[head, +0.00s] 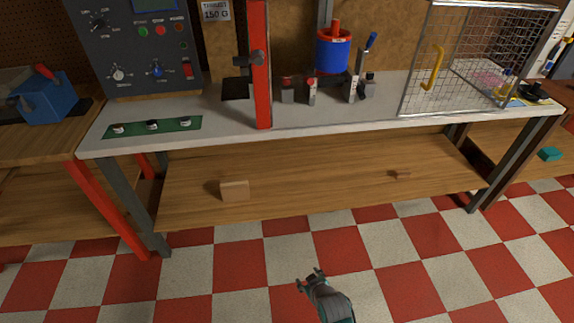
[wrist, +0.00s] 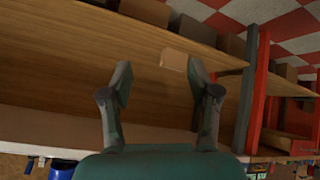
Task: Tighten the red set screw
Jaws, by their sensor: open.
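In the head view, a blue cylinder with a red top (head: 333,52) stands on the grey workbench (head: 230,118). Small clamp-like pieces with red parts (head: 312,90) stand around its base. I cannot make out which small red part is the set screw. My gripper (head: 311,279) is low in front of the bench, over the floor, well apart from the cylinder. In the wrist view its two fingers (wrist: 160,75) are spread with nothing between them. A bit of blue (wrist: 62,170) shows at the bottom left edge there.
A red upright post (head: 261,65) stands left of the cylinder. A wire mesh cage with a yellow handle (head: 432,68) is to its right. A control panel (head: 140,45) and green strip (head: 153,133) are at left. A wooden block (head: 234,190) lies on the lower shelf.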

